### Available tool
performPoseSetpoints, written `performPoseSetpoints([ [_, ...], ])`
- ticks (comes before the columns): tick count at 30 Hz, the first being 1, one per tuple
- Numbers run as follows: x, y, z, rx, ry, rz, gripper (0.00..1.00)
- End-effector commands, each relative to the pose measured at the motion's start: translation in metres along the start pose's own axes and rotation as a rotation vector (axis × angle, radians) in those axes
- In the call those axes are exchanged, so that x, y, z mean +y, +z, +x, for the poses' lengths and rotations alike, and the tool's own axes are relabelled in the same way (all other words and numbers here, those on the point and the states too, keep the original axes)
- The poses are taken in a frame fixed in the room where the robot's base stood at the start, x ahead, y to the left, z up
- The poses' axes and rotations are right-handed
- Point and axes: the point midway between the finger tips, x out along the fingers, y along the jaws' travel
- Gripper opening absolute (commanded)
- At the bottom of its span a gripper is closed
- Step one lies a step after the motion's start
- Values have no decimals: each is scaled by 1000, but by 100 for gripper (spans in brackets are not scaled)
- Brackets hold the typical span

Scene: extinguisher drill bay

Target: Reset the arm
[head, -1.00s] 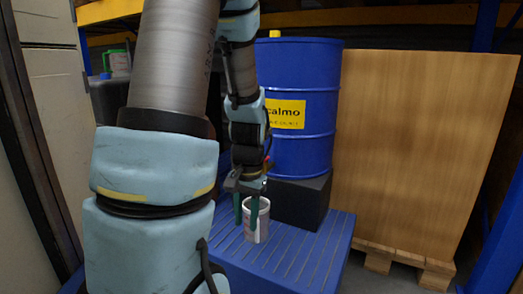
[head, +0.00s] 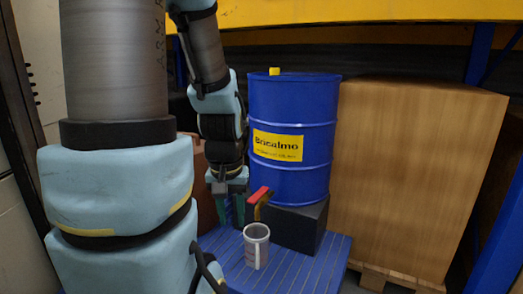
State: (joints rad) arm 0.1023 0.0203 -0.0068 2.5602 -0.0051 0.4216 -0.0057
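My gripper (head: 231,210) hangs with its green fingers apart and nothing between them. It is up and to the left of a whitish mug (head: 251,246), and does not touch it. The mug stands upright on the blue slatted platform (head: 312,270). A tap with a red lever (head: 259,194) sits in front of the blue drum (head: 315,105), above and beside the mug. The drum has a yellow label and rests on a black block (head: 314,230). The upper part of my arm covers the left of the picture.
A large wooden crate (head: 410,175) on a pallet (head: 400,284) stands right of the drum. A brownish container (head: 206,190) is partly hidden behind my gripper. Blue rack posts (head: 500,235) and a yellow beam (head: 400,14) frame the bay.

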Motion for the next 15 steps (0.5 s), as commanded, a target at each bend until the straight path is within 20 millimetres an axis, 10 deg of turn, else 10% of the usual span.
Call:
performPoseSetpoints([
  [1,0,-5,-34,0,0,0,38],
  [15,1,-24,-175,0,0,1,38],
])
